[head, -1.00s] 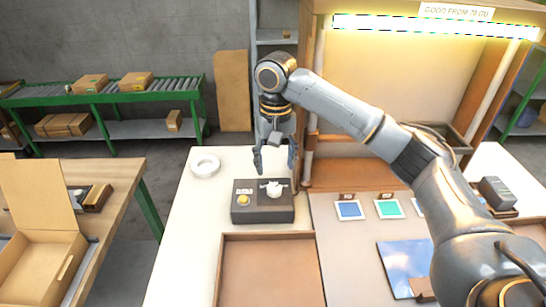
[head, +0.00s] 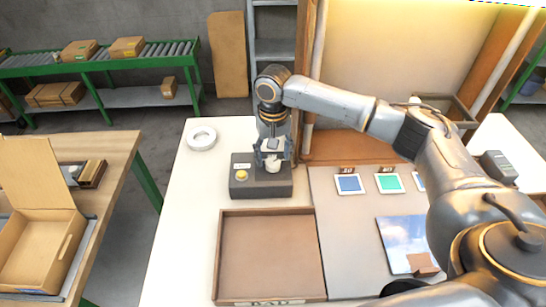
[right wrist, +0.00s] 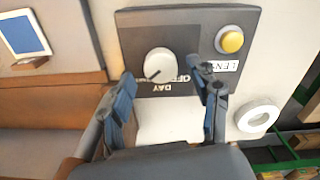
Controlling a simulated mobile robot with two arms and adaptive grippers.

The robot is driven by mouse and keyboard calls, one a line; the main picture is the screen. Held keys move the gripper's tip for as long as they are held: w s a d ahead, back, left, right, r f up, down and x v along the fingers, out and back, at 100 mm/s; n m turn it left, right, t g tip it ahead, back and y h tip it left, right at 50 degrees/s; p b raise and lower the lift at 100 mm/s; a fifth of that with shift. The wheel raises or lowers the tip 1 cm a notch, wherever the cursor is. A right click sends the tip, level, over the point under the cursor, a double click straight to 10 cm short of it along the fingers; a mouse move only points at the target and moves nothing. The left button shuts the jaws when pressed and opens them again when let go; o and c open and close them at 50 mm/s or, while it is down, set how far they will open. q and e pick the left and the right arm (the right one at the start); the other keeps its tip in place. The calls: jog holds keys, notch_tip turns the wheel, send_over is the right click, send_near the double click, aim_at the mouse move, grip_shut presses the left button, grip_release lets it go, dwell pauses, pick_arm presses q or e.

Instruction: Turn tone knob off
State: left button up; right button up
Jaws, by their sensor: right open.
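The tone knob (right wrist: 160,65) is a round white knob with a dark pointer line, on a dark grey control box. In the right wrist view it sits beyond my fingertips, between them in line. Labels reading DAY and OFF are printed beside it, partly hidden. The control box (head: 244,188) also has a yellow button (head: 242,175). My right gripper (head: 272,157) is open above the box, and in the head view it partly covers the knob. In the right wrist view the right gripper (right wrist: 168,83) has its fingers on either side of the knob, apart from it. My left gripper is not in view.
A white ring (head: 201,138) lies left of the box. A brown tray (head: 222,255) is in front. Blue and green swatch cards (head: 349,184) lie to the right. A wooden frame post (head: 305,80) stands close behind my right arm.

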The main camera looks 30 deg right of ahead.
jog(key=shift+f, duration=1)
jog(key=c, duration=1.2)
jog(key=shift+o, duration=0.2)
jog(key=shift+r+n+p, duration=0.15)
jog(key=shift+n+p, duration=0.15)
jog(key=shift+p, duration=0.4)
jog(key=n+p, duration=0.3)
jog(key=p, duration=0.1)
jog(key=shift+r+n+p, duration=0.1)
jog(key=shift+n+p, duration=0.2)
jog(key=shift+n, duration=0.1)
jog(key=n+p, duration=0.2)
jog(key=shift+n, duration=0.4)
jog(key=n+p, duration=0.2)
jog(key=n, duration=0.1)
jog(key=shift+n, duration=0.3)
jog(key=n, duration=0.2)
jog(key=shift+f+n+p, duration=0.2)
jog(key=shift+n+p, duration=0.1)
jog(key=shift+p, duration=0.05)
jog(key=n, duration=0.3)
jog(key=shift+n+p, duration=0.3)
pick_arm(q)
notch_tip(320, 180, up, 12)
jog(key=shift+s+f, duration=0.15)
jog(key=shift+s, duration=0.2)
pick_arm(e)
jog(key=shift+n, duration=1.4)
